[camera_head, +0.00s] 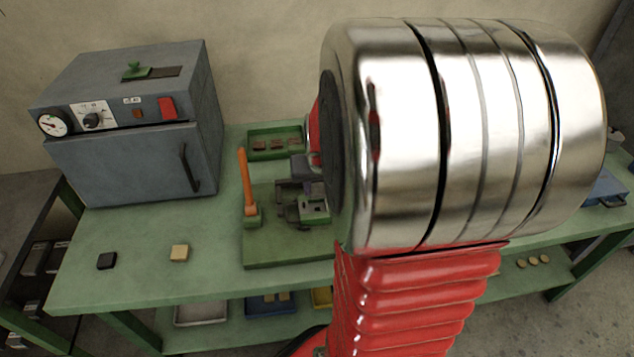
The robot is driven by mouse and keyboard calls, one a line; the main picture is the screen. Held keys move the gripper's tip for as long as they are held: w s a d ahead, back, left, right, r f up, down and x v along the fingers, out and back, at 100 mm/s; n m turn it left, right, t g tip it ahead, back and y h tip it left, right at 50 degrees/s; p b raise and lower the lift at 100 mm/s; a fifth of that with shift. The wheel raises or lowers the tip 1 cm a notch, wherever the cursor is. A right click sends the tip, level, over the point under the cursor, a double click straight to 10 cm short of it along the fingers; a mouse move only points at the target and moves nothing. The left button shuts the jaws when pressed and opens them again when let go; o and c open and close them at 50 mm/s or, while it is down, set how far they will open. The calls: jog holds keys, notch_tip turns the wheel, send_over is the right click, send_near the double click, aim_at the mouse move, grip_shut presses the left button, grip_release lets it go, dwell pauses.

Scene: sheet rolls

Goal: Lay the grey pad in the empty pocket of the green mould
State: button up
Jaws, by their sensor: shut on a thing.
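My gripper (291,203) is low over the green base of the lever press, just left of my large shiny arm joint. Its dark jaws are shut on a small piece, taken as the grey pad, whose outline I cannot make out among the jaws. A small light-green block (314,208), which looks like the green mould, is right beside the jaws. Its pockets are too small and too covered to read. I cannot tell whether the held piece touches it.
An orange lever (245,182) stands upright left of my gripper on the green base (290,250). A green tray (260,131) with brown pieces lies behind. A black pad (107,260) and a tan pad (180,252) lie front left. A grey oven (125,160) stands at back left.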

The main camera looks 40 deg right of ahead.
jog(key=shift+f, duration=2.6)
jog(key=shift+s+f, duration=0.1)
jog(key=shift+f, duration=0.15)
jog(key=shift+a, duration=0.1)
jog(key=shift+s+a+f, duration=0.15)
jog(key=shift+s, duration=0.1)
jog(key=o, duration=0.9)
jog(key=shift+o, duration=1)
jog(key=shift+r, duration=0.45)
jog(key=v, duration=1.3)
jog(key=shift+w+r, duration=0.2)
jog(key=shift+r, duration=0.1)
